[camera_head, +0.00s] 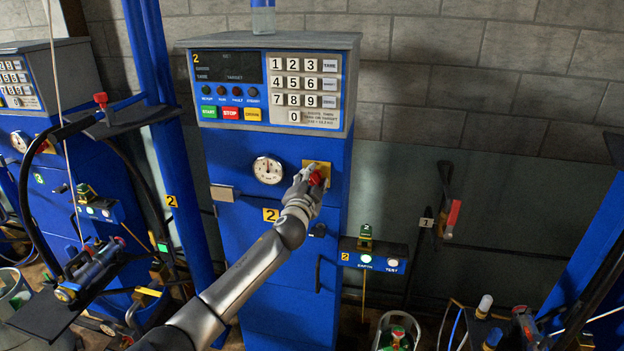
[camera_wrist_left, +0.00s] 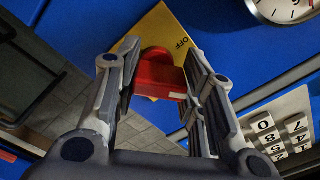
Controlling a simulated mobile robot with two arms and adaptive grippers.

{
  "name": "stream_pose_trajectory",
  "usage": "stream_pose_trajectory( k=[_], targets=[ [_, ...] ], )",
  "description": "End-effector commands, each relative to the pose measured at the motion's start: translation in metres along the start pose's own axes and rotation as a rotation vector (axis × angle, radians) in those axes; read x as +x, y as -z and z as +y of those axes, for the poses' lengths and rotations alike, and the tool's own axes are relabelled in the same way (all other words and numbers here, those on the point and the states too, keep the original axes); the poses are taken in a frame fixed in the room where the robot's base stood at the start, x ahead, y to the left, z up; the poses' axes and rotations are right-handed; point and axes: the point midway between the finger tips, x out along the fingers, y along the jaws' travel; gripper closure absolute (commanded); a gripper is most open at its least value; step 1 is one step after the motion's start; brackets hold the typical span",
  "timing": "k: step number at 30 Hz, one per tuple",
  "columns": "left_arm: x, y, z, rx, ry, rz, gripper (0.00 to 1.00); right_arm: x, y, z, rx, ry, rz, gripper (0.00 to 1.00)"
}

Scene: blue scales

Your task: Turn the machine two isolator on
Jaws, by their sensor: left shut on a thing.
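The machine two isolator is a red knob (camera_head: 317,177) on a yellow plate (camera_head: 325,168), on the blue front of the machine marked 2, right of the round gauge. My left gripper (camera_head: 311,176) reaches it from below left and is shut on the red knob. In the left wrist view the red knob (camera_wrist_left: 160,75) sits between the two fingers, and the yellow plate (camera_wrist_left: 158,38) shows the word OFF beside it. The knob's pointing direction is hard to tell. My right gripper is not in view.
The machine's keypad panel (camera_head: 270,90) is above, with the gauge (camera_head: 268,170) just left of the isolator. A small box with EARTH and TEST lights (camera_head: 372,258) juts out below right. A neighbouring machine (camera_head: 40,100) stands at left.

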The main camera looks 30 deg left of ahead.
Motion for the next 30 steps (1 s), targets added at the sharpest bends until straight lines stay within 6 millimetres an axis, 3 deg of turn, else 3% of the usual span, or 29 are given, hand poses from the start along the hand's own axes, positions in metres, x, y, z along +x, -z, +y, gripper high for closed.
stream_pose_trajectory(
  k=[15, 30],
  targets=[
    [0.0, 0.003, 0.0, 0.457, -0.001, 0.001, 0.87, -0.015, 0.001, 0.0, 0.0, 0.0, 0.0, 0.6],
    [0.0, 0.002, 0.001, 0.663, -0.001, 0.002, 0.87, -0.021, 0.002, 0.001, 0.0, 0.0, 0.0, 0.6]
  ],
)
